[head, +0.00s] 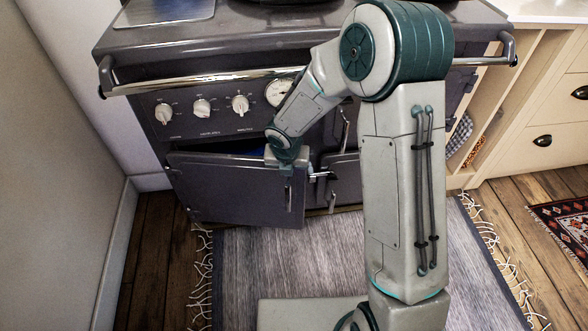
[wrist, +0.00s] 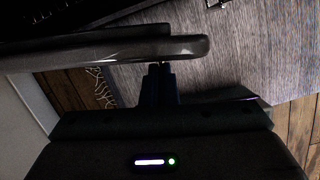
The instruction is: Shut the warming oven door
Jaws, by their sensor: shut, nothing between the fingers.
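The warming oven door (head: 232,190) is a dark grey panel at the lower left of the range cooker in the head view. It stands partly open, with its right end out from the cooker front and a dark gap above its top edge. My gripper (head: 287,170) is at the door's upper right end, pointing down, and hides part of it. In the wrist view my two fingers (wrist: 161,70) are shut together with nothing between them. They are close beside a long grey rounded edge (wrist: 150,48), apparently the door's; I cannot tell whether they touch.
The cooker's front rail (head: 200,83) and several white knobs (head: 202,107) are above the door. A wall (head: 75,130) stands close on the left. A grey fringed rug (head: 270,265) covers the floor in front. Cream drawers (head: 545,140) are at right.

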